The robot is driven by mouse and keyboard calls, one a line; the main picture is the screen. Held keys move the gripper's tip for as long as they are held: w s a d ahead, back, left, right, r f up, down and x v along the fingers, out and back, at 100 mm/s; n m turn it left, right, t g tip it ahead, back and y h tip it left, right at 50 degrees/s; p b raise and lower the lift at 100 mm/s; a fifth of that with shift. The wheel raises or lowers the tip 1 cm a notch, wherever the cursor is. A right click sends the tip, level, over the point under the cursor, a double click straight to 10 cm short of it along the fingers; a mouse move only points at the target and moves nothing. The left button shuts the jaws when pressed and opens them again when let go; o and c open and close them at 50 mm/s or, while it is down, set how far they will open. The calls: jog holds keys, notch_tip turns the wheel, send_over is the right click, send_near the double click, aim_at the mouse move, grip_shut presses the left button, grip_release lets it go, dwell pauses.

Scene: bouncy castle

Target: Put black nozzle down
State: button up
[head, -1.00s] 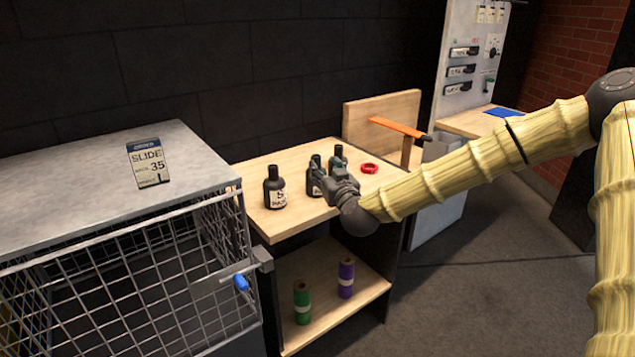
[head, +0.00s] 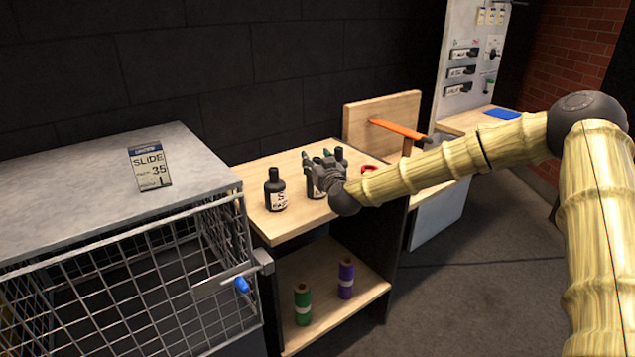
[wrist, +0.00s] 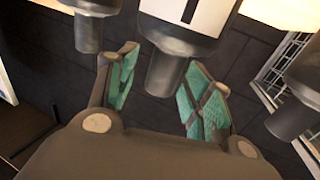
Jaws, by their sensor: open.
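Several black bottle-shaped nozzles with white labels stand on the upper wooden shelf. The left one (head: 276,190) is in full view, upright. A middle one (head: 313,190) is partly hidden by my gripper (head: 325,157), and another is mostly hidden behind it. My gripper is open, fingers spread, over the shelf's right part. In the wrist view, the narrow end of a labelled black nozzle (wrist: 165,72) shows between the open green-padded fingers of my gripper (wrist: 160,85), with gaps on both sides. Other nozzles show at the upper left (wrist: 90,30) and right (wrist: 300,95).
A red ring (head: 368,168) lies by my gripper. Green (head: 302,304) and purple (head: 346,280) rolls stand on the lower shelf. A wire cage (head: 130,270) with a sign (head: 150,166) on top is at left. An orange-handled lever (head: 398,129) is behind.

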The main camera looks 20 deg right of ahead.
grip_shut()
jog(key=shift+r, duration=0.2)
dwell(0.3)
